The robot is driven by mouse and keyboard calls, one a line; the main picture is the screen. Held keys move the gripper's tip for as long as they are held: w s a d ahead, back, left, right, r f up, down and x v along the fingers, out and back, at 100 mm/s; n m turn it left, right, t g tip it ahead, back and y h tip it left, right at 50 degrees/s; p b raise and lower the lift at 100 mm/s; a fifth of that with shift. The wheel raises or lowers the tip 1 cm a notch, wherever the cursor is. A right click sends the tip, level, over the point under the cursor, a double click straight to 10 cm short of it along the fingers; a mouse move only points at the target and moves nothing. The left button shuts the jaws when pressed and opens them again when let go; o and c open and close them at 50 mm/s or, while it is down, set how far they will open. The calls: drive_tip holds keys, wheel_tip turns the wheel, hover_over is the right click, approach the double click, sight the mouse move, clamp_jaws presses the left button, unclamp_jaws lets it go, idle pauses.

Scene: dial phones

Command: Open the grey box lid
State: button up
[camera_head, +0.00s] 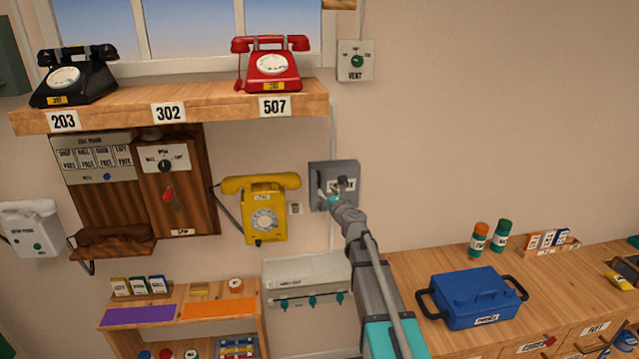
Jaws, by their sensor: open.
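A small dark grey box (318,172) with a white label is mounted on the wall, to the right of the yellow phone. My arm reaches up from below, and my gripper (334,198) is at the lower front of this box. The gripper is open, but its fingers are small in view and partly merge with the box. I cannot tell whether they touch it. The label is partly covered. The box front looks closed, though its lid edge is hard to make out.
A yellow wall phone (262,208) hangs close to the left. A pale grey unit (305,272) with teal knobs is below. A shelf (205,110) with a black and a red phone is above left. A blue case (470,297) stands on the right counter. Wall right of the box is clear.

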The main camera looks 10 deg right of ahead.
sight(320, 183)
drive_tip(key=w, duration=0.2)
drive_tip(key=w+a, duration=0.1)
drive_tip(key=w, duration=0.5)
drive_tip(key=shift+a, duration=0.3)
drive_tip(key=shift+s, duration=0.1)
clamp_jaws()
